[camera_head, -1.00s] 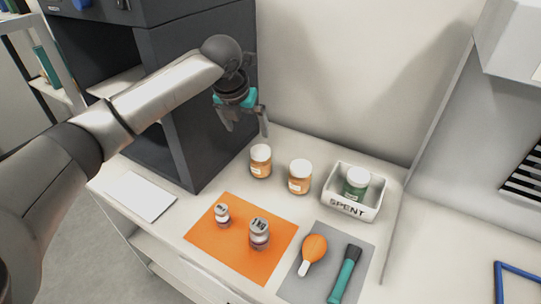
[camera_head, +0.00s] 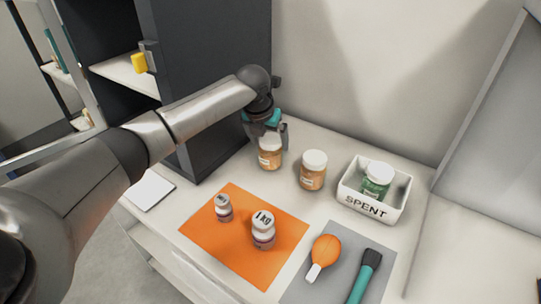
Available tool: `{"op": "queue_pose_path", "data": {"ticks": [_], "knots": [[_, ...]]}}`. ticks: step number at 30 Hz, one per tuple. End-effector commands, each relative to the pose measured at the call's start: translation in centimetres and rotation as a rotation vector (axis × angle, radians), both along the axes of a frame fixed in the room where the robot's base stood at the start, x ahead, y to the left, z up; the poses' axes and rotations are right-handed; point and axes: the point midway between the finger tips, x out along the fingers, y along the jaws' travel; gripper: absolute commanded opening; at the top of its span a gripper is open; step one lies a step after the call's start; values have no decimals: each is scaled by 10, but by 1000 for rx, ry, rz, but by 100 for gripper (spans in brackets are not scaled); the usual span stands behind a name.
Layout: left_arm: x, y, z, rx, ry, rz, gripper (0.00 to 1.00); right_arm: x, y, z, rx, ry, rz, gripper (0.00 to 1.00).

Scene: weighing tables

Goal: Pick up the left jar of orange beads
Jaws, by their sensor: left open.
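Two jars of orange beads with white lids stand upright side by side at the back of the table. The left jar of orange beads (camera_head: 269,158) is directly under my left gripper (camera_head: 267,138). The gripper is open and points down, with its fingers around or just in front of the lid; I cannot tell whether they touch it. The gripper hides part of the lid. The right jar of orange beads (camera_head: 313,175) stands apart to the right, with nothing on it. My right gripper is not in view.
A white tray marked SPENT (camera_head: 363,209) holds a green jar (camera_head: 377,181). A grey mat (camera_head: 338,249) holds an orange-headed tool (camera_head: 325,251) and a green-handled tool (camera_head: 365,277). A dark cabinet (camera_head: 215,90) stands close at the left.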

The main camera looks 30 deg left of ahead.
Motion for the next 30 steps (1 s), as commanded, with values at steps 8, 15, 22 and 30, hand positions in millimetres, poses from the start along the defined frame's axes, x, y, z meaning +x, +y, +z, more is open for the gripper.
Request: {"op": "queue_pose_path", "data": {"ticks": [8, 15, 22, 30], "knots": [[6, -1, -20, 1, 2, 0, 100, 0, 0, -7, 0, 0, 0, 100], [17, -2, -51, 0, 1, 1, 100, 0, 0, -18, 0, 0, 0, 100], [20, -1, -57, 1, -1, 0, 100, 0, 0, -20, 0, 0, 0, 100], [20, -1, -57, 1, -1, -1, 86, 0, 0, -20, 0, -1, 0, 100]]}}
